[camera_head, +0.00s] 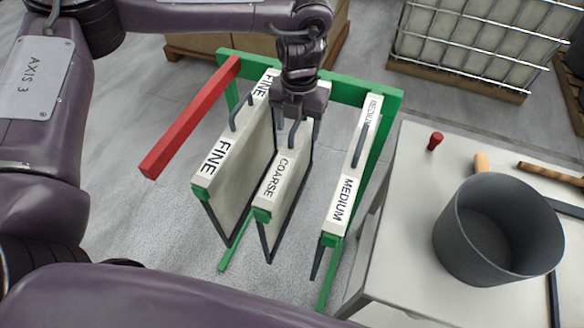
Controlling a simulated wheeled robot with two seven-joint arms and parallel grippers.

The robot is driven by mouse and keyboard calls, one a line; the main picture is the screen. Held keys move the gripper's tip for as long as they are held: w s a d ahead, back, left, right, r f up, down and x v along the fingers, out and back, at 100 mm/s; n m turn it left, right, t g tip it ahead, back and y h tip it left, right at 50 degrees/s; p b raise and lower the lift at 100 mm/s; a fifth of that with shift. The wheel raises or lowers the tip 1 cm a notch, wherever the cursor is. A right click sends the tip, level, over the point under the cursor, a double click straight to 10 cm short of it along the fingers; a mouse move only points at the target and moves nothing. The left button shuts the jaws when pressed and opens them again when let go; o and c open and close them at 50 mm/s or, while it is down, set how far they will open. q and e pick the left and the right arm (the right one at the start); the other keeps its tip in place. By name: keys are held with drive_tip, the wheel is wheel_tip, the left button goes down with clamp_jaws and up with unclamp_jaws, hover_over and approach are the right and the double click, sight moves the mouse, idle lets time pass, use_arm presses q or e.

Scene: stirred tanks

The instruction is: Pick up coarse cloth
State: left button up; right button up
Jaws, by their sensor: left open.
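The coarse cloth (278,187) is the middle of three framed white panels hanging in a green rack (350,88), with COARSE written on its top edge. My left gripper (296,116) points down over the far half of this panel, at its dark handle. The gripper is open; its fingers and the handle overlap, so I cannot tell whether they touch. The fine cloth (218,157) hangs to the left and the medium cloth (343,195) to the right, each with a dark handle on top. My right gripper is not in view.
A red bar (190,118) sticks out from the rack's left side. A pale table (405,230) on the right holds a grey bucket (455,235), a small red object (435,141) and tools. A caged tank (480,40) on a pallet stands behind. Grey floor lies around the rack.

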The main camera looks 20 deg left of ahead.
use_arm(q)
drive_tip(key=shift+w+f, duration=0.1)
drive_tip(key=shift+f, duration=0.55)
clamp_jaws()
